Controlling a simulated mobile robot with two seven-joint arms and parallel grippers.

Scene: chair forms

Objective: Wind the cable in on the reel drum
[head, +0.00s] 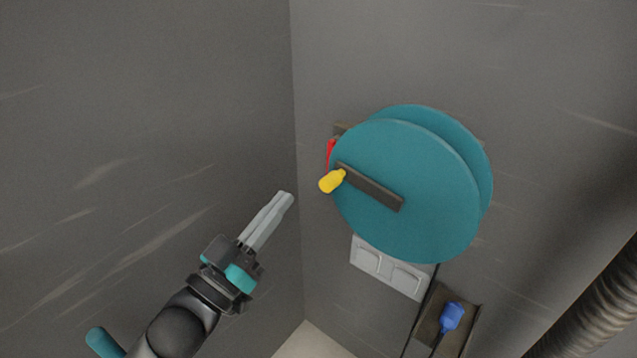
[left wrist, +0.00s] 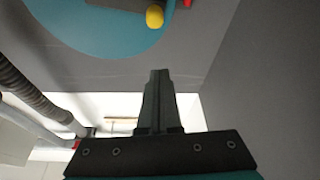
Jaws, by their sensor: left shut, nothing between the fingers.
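The teal reel drum (head: 415,215) is mounted on the wall right of the corner. A dark crank arm (head: 372,188) lies across its face and ends in a yellow knob (head: 331,181) at the drum's left edge. The drum (left wrist: 100,30) and the yellow knob (left wrist: 155,17) also show at the top of the left wrist view. My left gripper (head: 285,198) is shut and empty, left of and a little below the knob, apart from it. It also shows in the left wrist view (left wrist: 160,75). A dark cable (head: 420,310) hangs below the drum. My right gripper is not in view.
A red part (head: 331,153) shows behind the drum's left edge. A grey double switch plate (head: 390,267) sits below the drum. A blue plug (head: 452,317) is on a dark holder at lower right. A ribbed hose (head: 590,310) runs at far right. The left wall is bare.

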